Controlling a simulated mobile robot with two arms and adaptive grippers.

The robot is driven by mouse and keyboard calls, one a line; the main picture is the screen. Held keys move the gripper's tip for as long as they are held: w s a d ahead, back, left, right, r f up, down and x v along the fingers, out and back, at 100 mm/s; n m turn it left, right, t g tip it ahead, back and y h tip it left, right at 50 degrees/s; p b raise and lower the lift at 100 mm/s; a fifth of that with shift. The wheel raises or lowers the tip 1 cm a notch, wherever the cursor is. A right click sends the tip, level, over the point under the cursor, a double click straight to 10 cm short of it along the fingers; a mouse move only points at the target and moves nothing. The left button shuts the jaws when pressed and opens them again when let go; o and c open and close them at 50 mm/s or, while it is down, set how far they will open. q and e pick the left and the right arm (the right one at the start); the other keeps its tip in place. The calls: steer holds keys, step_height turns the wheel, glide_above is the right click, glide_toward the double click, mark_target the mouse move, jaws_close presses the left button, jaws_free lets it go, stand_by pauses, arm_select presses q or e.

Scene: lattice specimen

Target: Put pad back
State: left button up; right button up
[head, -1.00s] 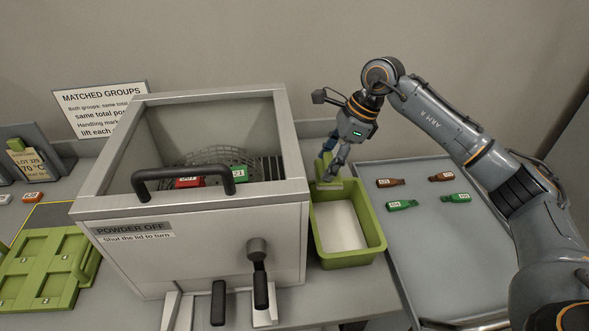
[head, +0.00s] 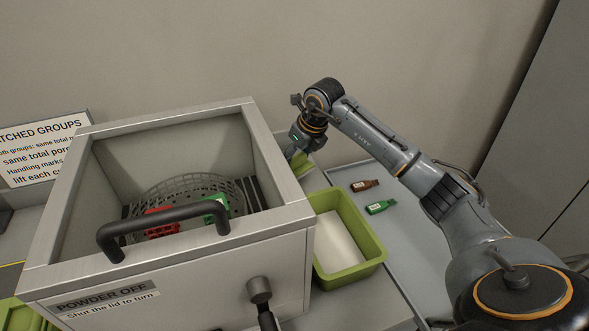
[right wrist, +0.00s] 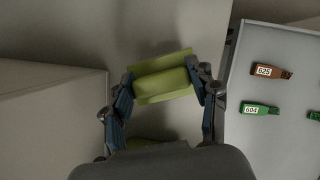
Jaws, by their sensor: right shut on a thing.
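A lime-green pad (right wrist: 162,80) with a raised middle block is held between the fingers of my right gripper (right wrist: 160,90) in the right wrist view. In the head view the right gripper (head: 297,157) is behind the back edge of the green bin (head: 372,262), beside the right wall of the grey box. The pad (head: 302,165) shows only in part there, and the fingertips are mostly hidden by the box wall. The bin is open at the top with a pale white bottom. My left gripper is not in view.
The open grey box (head: 200,262) has a black handle (head: 165,222) across its front. Inside, a red piece (head: 160,222) and a green piece (head: 216,208) lie in a mesh basket. Small brown (head: 365,185) and green (head: 381,207) tagged pieces lie on the right tray.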

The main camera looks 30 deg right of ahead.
mark_target(295, 169)
steer(key=shift+f+p, duration=0.3)
steer(key=shift+f, duration=1.75)
steer(key=shift+a+f, duration=0.1)
steer(key=o, duration=1.1)
steer(key=b+v, duration=0.1)
steer(key=v, duration=1.1)
steer(key=shift+w, duration=0.1)
